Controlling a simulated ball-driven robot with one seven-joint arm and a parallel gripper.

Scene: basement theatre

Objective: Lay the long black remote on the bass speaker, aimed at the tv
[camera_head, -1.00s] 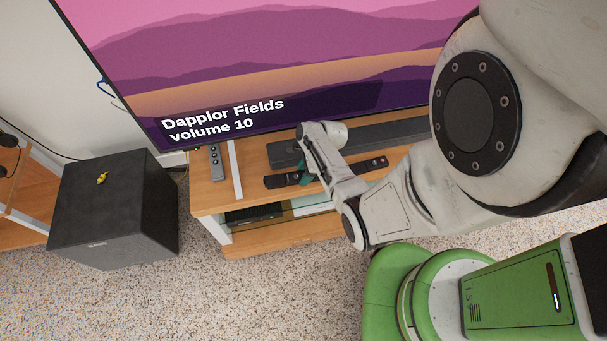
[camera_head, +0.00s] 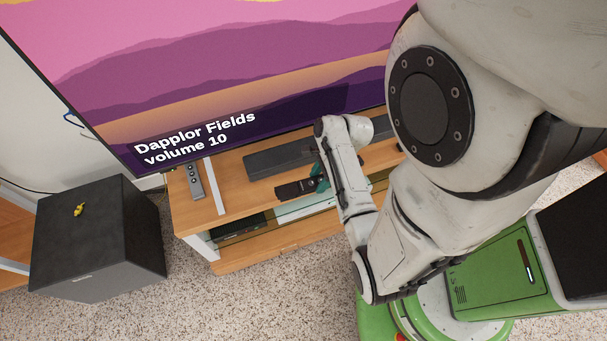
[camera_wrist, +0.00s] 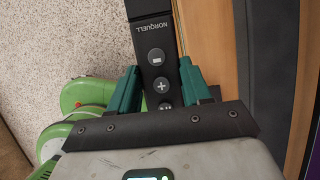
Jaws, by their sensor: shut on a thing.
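The long black remote (camera_head: 294,189) is held in my gripper (camera_head: 322,180) over the front edge of the wooden TV stand. Its right part is hidden behind my arm in the head view. In the wrist view, the remote (camera_wrist: 158,55) lies between the teal fingers of my gripper (camera_wrist: 160,82), with buttons and the word "NORQUELL" facing the camera. The bass speaker (camera_head: 115,230) is a black box on the carpet at the left, apart from the gripper. The tv (camera_head: 230,80) stands behind the stand, showing purple hills and "Dapplor Fields volume 10".
A grey remote (camera_head: 194,182) lies at the stand's left end. A dark soundbar (camera_head: 275,160) lies under the tv. A small yellow object (camera_head: 79,209) sits on the speaker's top; the rest of that top is clear. Carpet (camera_head: 200,290) lies open between speaker and stand.

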